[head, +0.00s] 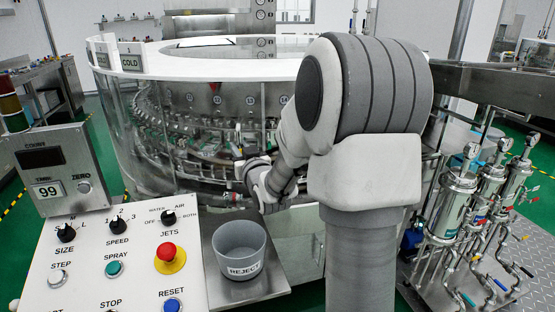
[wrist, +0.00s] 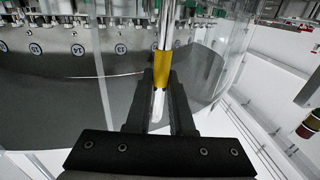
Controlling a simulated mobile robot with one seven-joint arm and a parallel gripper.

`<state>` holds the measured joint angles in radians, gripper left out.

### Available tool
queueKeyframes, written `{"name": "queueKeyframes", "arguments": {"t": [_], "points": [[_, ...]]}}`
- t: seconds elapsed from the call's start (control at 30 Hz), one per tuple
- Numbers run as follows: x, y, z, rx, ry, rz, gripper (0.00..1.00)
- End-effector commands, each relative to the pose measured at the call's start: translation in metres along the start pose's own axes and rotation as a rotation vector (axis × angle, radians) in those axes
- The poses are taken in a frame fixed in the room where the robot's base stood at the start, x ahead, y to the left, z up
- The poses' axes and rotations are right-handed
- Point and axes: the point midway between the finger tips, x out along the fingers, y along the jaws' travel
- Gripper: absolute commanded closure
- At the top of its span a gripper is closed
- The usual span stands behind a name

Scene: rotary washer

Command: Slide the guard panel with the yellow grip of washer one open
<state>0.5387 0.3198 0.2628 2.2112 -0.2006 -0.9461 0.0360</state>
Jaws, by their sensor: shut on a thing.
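The rotary washer (head: 230,115) stands ahead in the head view, a round machine with a white top ring and clear curved guards. In the wrist view, the yellow grip (wrist: 162,66) sits on an upright metal bar. My gripper (wrist: 162,82) is shut around the yellow grip, with one dark finger on each side. Clear guard panel (wrist: 236,50) shows to the right of the bar; I cannot tell exactly where its edges run. In the head view, my arm hides much of the washer's front right, and the grip cannot be made out there.
A control panel (head: 90,245) with knobs and buttons is at the front left, with a grey REJECT bin (head: 240,250) on a metal shelf beside it. Metal filter housings (head: 455,205) with gauges stand at the right. Numbered stations (wrist: 78,50) line the washer inside.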

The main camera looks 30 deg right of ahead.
Motion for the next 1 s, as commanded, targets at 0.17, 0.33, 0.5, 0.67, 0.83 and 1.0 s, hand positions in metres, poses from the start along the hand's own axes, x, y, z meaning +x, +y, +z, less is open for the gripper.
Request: {"name": "queueKeyframes", "arguments": {"t": [0.17, 0.33, 0.5, 0.67, 0.83, 1.0], "points": [[0.028, -0.062, 0.005, 0.002, 0.003, -0.011, 1.00], [0.054, -0.105, 0.003, 0.003, 0.001, -0.009, 1.00], [0.078, -0.142, 0.000, 0.002, 0.000, -0.007, 1.00], [0.101, -0.171, -0.002, 0.000, -0.001, -0.005, 1.00], [0.122, -0.198, -0.002, 0.000, -0.001, 0.039, 1.00], [0.140, -0.217, -0.002, 0.000, -0.001, 0.073, 1.00]]}}
